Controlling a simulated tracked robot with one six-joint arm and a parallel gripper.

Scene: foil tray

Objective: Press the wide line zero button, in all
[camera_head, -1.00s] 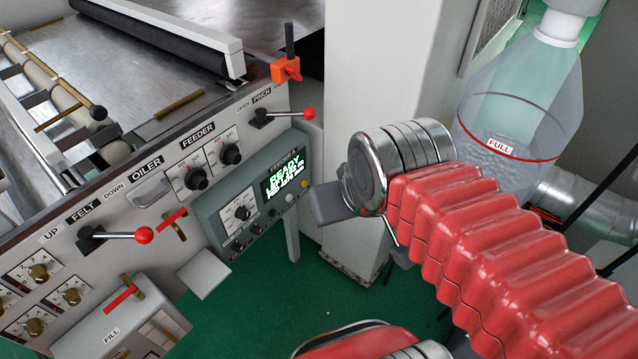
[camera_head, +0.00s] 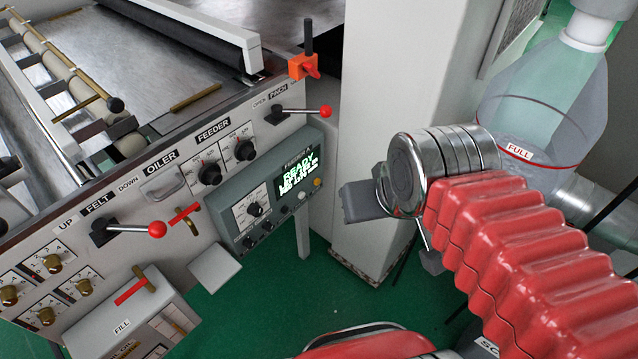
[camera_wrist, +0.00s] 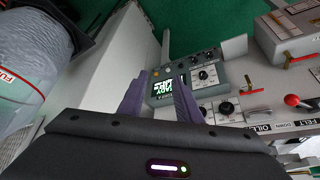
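The grey control box (camera_head: 240,225) juts from the front of the machine panel. Its lit screen (camera_head: 292,175) shows "READY" above smaller lines I cannot read. Small dark and light buttons and a yellow button (camera_head: 317,183) run along its lower edge; no line zero label is legible. The box (camera_wrist: 160,97) also shows ahead in the wrist view, with its screen partly behind a finger. My gripper (camera_wrist: 159,86) is open and empty, its two fingers apart. In the head view its grey finger (camera_head: 362,201) is right of the box, apparently not touching it.
A pale column (camera_head: 385,110) stands behind my gripper. A clear bottle marked FULL (camera_head: 545,110) is at the right. Red-knobbed levers (camera_head: 157,229) stick out from the panel. Green floor (camera_head: 290,285) is open below the box.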

